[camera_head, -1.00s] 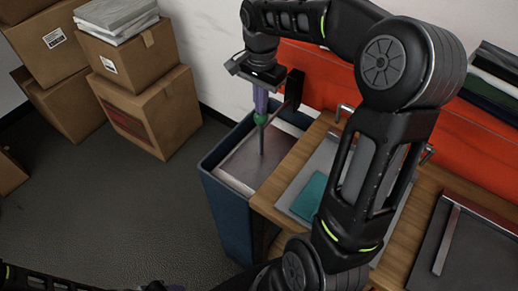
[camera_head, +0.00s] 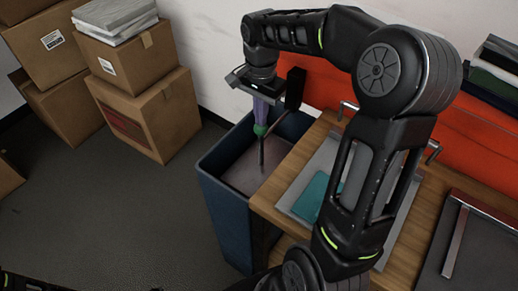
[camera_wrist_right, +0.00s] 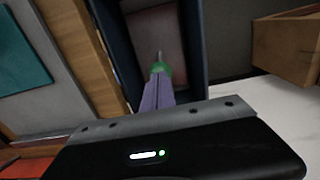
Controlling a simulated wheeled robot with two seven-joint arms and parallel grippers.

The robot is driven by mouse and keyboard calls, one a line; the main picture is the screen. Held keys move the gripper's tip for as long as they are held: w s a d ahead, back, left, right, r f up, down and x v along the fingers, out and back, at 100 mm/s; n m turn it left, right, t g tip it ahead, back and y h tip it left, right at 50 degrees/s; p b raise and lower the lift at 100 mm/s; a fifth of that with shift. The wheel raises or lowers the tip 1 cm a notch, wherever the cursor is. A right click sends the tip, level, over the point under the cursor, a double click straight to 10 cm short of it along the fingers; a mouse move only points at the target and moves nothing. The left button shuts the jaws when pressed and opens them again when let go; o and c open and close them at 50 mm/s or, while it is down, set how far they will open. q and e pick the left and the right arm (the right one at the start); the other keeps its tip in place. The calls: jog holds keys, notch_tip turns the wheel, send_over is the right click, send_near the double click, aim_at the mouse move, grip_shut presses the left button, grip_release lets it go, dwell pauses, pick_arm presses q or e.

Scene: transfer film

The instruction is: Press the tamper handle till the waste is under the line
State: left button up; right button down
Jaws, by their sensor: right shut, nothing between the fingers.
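The blue bin (camera_head: 222,215) stands against the left end of the wooden bench. The tamper's grey plate (camera_head: 243,178) lies flat inside it, well below the rim. The tamper's thin rod rises from the plate to a green handle knob (camera_head: 261,130). My right gripper (camera_head: 261,119) is shut, its purple fingers pointing down onto the knob, with nothing between them. The wrist view shows the purple fingers (camera_wrist_right: 158,88) meeting the green knob (camera_wrist_right: 160,68) over the plate (camera_wrist_right: 155,28). The waste is hidden under the plate, and I cannot see the line. My left gripper is out of view.
The wooden bench (camera_head: 268,197) beside the bin carries a grey tray with a teal item (camera_head: 311,196). A red panel (camera_head: 322,85) stands behind. Cardboard boxes (camera_head: 160,112) are stacked at the left. The floor (camera_head: 110,210) before them is clear.

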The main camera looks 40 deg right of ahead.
jog(key=shift+r+p, duration=2.5)
jog(key=shift+r, duration=0.45)
notch_tip(320, 180, up, 8)
jog(key=p, duration=0.6)
jog(key=shift+f, duration=0.15)
